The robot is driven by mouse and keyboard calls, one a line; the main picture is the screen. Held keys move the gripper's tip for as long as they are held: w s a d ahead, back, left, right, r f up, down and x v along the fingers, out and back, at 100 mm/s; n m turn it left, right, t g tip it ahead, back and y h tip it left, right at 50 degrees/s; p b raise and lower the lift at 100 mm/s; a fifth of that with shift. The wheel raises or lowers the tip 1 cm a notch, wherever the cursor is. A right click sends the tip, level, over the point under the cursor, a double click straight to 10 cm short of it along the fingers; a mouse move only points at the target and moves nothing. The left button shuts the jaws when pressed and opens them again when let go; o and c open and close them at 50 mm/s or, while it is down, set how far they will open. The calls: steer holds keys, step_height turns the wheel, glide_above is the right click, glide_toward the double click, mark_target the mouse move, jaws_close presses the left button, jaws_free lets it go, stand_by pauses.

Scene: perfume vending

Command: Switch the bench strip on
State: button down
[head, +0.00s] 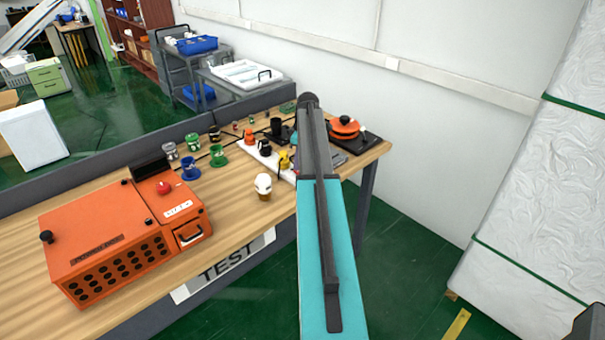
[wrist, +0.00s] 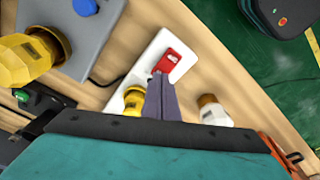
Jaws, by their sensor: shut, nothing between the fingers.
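The bench strip (wrist: 134,80) is a long white power strip lying on the wooden bench. It also shows in the head view (head: 264,158), partly behind my arm. In the wrist view a red rocker switch (wrist: 167,62) sits near its far end, and a yellow plug (wrist: 133,98) stands in it. My gripper (wrist: 160,78) is shut and empty, with its tips just in front of the red switch; I cannot tell whether they touch it. The switch's position is too small to read. In the head view my arm hides the gripper.
A white-topped piece (wrist: 213,110) stands right of the strip. A grey box (wrist: 72,35) and a yellow cylinder (wrist: 22,62) are to the left. In the head view an orange machine (head: 110,240) fills the bench's near left, and a black plate (head: 362,142) lies at the right end.

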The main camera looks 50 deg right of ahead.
steer(key=shift+f, duration=0.65)
stand_by(0.7)
steer(key=shift+r, duration=0.1)
step_height(320, 180, up, 7)
steer(key=p, duration=0.2)
steer(key=shift+p, duration=0.35)
stand_by(0.6)
stand_by(0.4)
